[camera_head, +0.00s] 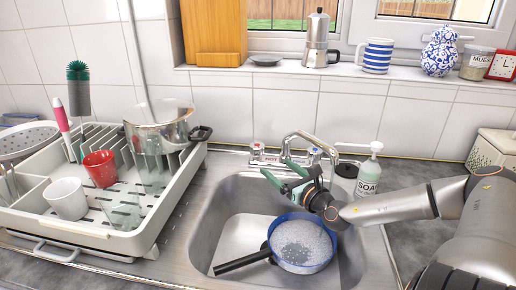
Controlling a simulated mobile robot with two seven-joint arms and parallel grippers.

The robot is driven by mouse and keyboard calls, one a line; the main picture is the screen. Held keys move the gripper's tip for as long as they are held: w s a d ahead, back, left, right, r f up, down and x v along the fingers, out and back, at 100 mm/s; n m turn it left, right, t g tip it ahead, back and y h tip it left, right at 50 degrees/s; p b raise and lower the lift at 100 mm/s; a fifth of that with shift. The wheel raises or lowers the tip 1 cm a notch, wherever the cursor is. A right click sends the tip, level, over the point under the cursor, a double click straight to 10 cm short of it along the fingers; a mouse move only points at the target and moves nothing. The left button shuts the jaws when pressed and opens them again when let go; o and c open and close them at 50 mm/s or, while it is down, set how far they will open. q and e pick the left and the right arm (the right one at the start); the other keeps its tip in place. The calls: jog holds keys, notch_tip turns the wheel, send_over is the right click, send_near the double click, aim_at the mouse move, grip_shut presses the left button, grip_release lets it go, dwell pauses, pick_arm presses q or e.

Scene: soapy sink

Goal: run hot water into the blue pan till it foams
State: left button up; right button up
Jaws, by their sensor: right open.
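The blue pan (327,262) sits in the sink, its black handle (242,262) pointing left. Its inside is pale, with a grey speckled patch in the middle; I cannot tell whether this is foam. The chrome tap (305,137) stands behind the sink, with a left knob (258,146) and a right knob (316,152). My right gripper (279,176) is open and empty, with green fingers, above the back of the sink, in front of the tap and over the pan's far side. It hides part of the tap. No running water can be made out. My left gripper is out of view.
The metal sink (226,217) has a soap bottle (368,170) behind it at the right. A dish rack (95,235) with cups, glasses and a pot (160,132) stands at the left. The windowsill (270,77) holds a moka pot and jars.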

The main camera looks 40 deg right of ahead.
aim_at(262, 152)
jog(key=shift+w+d+b, duration=0.2)
jog(key=shift+w+b, duration=0.2)
jog(key=shift+w, duration=0.15)
jog(key=shift+w+d+b, duration=0.15)
jog(key=shift+w+b, duration=0.25)
jog(key=shift+w, duration=0.15)
jog(key=shift+w+d+r, duration=0.15)
jog(key=shift+w+d, duration=0.05)
jog(key=shift+w, duration=0.85)
jog(key=w, duration=0.4)
jog(key=w+d, duration=0.1)
jog(key=w, duration=0.1)
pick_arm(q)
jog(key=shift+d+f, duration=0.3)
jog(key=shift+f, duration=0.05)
pick_arm(e)
jog(key=shift+w+d, duration=0.1)
jog(key=shift+w, duration=0.75)
